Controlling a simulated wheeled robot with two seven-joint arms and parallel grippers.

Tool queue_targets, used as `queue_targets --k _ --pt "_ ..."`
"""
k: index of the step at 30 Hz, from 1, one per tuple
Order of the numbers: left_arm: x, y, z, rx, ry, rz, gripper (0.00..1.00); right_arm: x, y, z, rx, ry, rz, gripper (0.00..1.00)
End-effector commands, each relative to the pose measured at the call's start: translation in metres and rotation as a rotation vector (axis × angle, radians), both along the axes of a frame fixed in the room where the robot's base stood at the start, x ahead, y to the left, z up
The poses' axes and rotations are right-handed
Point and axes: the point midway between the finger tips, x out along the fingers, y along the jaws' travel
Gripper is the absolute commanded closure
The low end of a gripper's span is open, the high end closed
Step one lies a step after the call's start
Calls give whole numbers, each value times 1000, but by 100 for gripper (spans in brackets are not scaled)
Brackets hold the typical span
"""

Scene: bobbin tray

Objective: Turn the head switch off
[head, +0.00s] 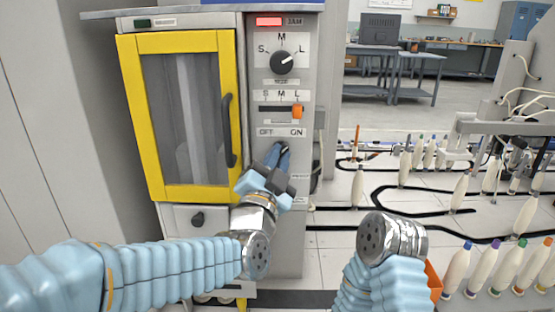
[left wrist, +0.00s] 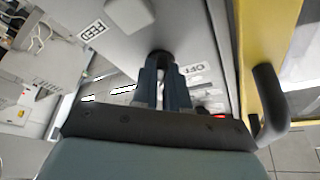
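The head switch (head: 284,148) is a small black knob below the OFF and ON labels on the grey machine panel (head: 267,218). My left gripper (head: 278,152) is at the knob, its two blue fingers close together with the tips on it and hiding most of it. In the left wrist view the black head switch (left wrist: 160,56) shows between the fingertips of the left gripper (left wrist: 163,72), with the OFF label to its right. The knob's exact setting is hard to read. My right arm's wrist shows at lower right, but its gripper is out of sight.
Above the switch are an orange slider (head: 297,112), a round black S-M-L dial (head: 282,62) and a red JAM display (head: 268,21). A yellow-framed door (head: 128,85) with a black handle (head: 228,130) stands just left. White bobbins (head: 482,272) stand in a row at lower right.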

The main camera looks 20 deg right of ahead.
Motion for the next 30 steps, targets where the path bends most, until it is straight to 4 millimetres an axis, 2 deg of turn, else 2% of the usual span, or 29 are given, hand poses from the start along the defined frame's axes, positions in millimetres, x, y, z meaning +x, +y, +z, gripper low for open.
queue_targets --k 11,20,30 --pt "0 0 -3 -29 8 0 100 1 -2 -7 -2 -2 -3 57" --pt "0 -2 -8 -193 56 0 100 2 -6 -39 -8 -4 -10 57" --pt "-1 -5 -7 -498 142 -2 100 1 -2 -74 3 4 -5 57"
